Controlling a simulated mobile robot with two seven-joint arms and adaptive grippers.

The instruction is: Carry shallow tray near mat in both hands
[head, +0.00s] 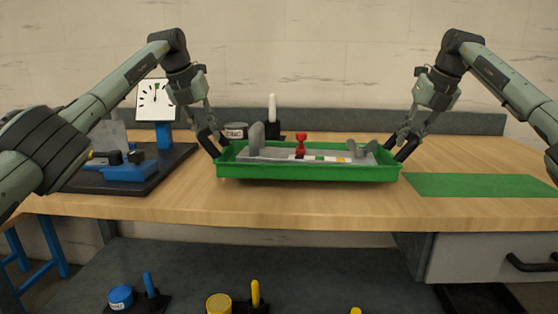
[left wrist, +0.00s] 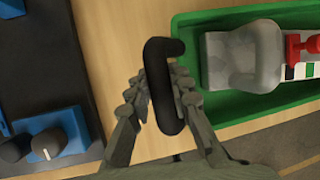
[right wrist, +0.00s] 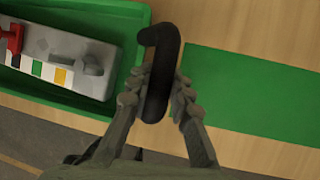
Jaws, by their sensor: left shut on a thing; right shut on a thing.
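A shallow green tray (head: 310,174) is at the front of the wooden table, left of a flat green mat (head: 480,185). In it lies a grey block with a red knob (head: 301,144) and coloured stripes. My left gripper (head: 215,145) is shut on the black handle at the tray's left end; the handle (left wrist: 160,85) fills the jaws in the left wrist view. My right gripper (head: 403,146) is shut on the black handle at the right end, seen in the right wrist view (right wrist: 158,75). The tray looks level; whether it touches the table is unclear.
A dark base (head: 150,170) with a blue fixture and a dial panel (head: 156,100) stands left of the tray. A white peg (head: 272,108) and a grey labelled cylinder (head: 236,130) stand behind it. Blue and yellow parts lie on a lower shelf (head: 210,270).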

